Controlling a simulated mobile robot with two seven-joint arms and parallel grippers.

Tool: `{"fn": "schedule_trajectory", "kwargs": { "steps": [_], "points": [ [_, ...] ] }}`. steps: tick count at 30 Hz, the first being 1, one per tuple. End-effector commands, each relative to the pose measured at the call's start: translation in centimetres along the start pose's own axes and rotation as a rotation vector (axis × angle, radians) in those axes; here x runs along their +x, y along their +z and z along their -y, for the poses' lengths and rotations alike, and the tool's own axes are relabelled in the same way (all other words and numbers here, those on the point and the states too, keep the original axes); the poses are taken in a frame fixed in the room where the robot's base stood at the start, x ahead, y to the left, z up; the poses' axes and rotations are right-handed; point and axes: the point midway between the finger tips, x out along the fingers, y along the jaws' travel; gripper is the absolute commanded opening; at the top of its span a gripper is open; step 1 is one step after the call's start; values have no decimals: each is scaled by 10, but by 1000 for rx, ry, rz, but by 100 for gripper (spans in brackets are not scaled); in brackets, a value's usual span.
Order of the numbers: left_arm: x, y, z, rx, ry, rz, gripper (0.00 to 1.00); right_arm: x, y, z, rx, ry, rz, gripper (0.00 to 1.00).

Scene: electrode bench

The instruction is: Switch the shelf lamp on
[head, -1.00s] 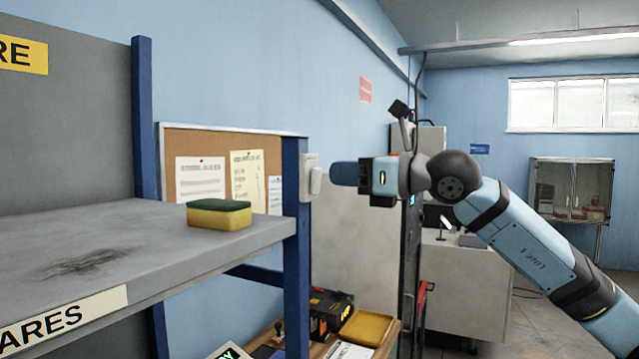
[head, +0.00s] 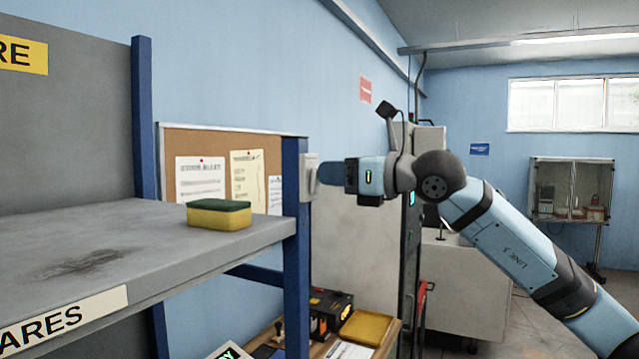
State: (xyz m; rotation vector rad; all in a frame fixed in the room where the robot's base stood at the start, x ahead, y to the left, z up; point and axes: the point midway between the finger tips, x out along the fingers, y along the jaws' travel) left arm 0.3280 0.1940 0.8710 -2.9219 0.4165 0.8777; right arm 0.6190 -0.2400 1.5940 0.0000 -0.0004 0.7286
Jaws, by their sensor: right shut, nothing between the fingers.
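A pale switch box (head: 306,172) is mounted on the blue front post of the shelf, with a light rocker or lever on its right side. My right gripper (head: 322,172) comes in from the right, level with it. Its dark blue fingers are shut and empty, and their tips are at the switch, seemingly touching it; the exact contact is hard to tell. The lamp itself is not in view, and I see no clear change of light on the shelf. My left gripper is not in view.
A green and yellow sponge (head: 219,215) lies on the grey shelf board (head: 150,245), beside a dark stain. A bench below holds a black case (head: 330,310) and a yellow tray (head: 366,327). The shelf's blue post (head: 296,260) stands close to my gripper.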

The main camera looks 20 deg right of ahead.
Motion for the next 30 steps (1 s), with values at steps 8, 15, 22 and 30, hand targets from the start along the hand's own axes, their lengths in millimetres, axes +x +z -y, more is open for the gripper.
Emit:
{"fn": "schedule_trajectory", "kwargs": {
  "steps": [8, 15, 22, 30],
  "points": [
    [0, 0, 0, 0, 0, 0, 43, 4, 0, 0, 1, 0, -1, 0],
    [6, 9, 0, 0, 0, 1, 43, -10, -3, 1, 1, -2, -1, 0],
    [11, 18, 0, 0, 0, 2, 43, -29, -2, 1, -1, -2, 0, 0],
    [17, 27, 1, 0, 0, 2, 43, -51, -2, 1, -1, -2, 0, 0]
  ]
}}
